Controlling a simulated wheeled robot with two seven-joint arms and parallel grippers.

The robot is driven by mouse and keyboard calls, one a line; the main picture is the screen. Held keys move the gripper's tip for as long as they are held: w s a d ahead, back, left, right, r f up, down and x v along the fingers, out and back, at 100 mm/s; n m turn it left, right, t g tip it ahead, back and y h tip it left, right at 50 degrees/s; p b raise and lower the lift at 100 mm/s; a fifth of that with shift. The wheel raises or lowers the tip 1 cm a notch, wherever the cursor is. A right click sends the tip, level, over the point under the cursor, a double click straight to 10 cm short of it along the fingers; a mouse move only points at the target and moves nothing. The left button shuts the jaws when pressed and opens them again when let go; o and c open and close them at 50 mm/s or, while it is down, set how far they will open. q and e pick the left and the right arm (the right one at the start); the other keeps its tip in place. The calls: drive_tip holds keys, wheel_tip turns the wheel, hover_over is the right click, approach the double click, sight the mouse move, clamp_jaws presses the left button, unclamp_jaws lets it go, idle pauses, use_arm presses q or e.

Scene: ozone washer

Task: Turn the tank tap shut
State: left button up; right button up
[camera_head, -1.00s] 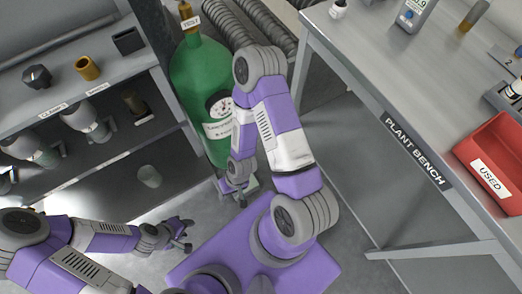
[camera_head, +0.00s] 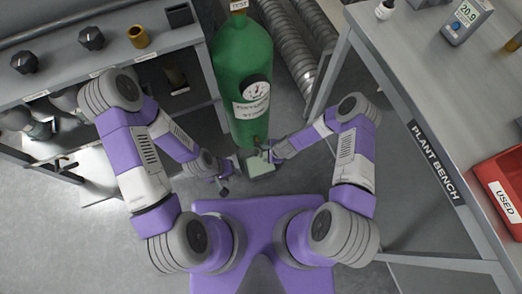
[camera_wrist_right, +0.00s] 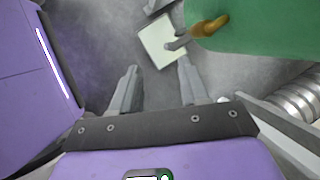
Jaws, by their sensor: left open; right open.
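The green tank (camera_head: 243,65) stands upright at the centre of the head view, with a round gauge and a label on its front. Its brass tap (camera_head: 256,141) is low on the near side; in the right wrist view the brass tap (camera_wrist_right: 208,27) shows with a grey lever (camera_wrist_right: 178,43) at its end. My right gripper (camera_head: 266,154) is open beside the tap; in its wrist view the fingers (camera_wrist_right: 158,85) are apart and empty, with the lever beyond the right finger. My left gripper (camera_head: 222,186) is open and empty, low and left of the tank.
A pale green square (camera_head: 261,165) lies below the tap. A shelf unit (camera_head: 75,79) with knobs and fittings stands left. The plant bench (camera_head: 420,90) with a red bin (camera_head: 505,165) stands right. Ribbed hoses (camera_head: 290,45) run behind the tank. Floor is clear at lower left.

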drive_tip(key=w+a+f+m+b, duration=0.1)
drive_tip(key=f+m, duration=0.1)
drive_tip(key=f, duration=0.2)
drive_tip(key=w+a+f+m+b, duration=0.1)
drive_tip(key=w+f+m, duration=0.1)
drive_tip(key=f+m, duration=0.1)
drive_tip(key=w+a+f+m+b, duration=0.1)
drive_tip(key=f+m, duration=0.1)
drive_tip(key=f, duration=0.3)
drive_tip(key=shift+w+a+h, duration=0.15)
drive_tip(key=shift+w+h, duration=0.1)
drive_tip(key=shift+h, duration=0.05)
drive_tip(key=shift+r, duration=0.1)
drive_tip(key=shift+c, duration=0.3)
clamp_jaws()
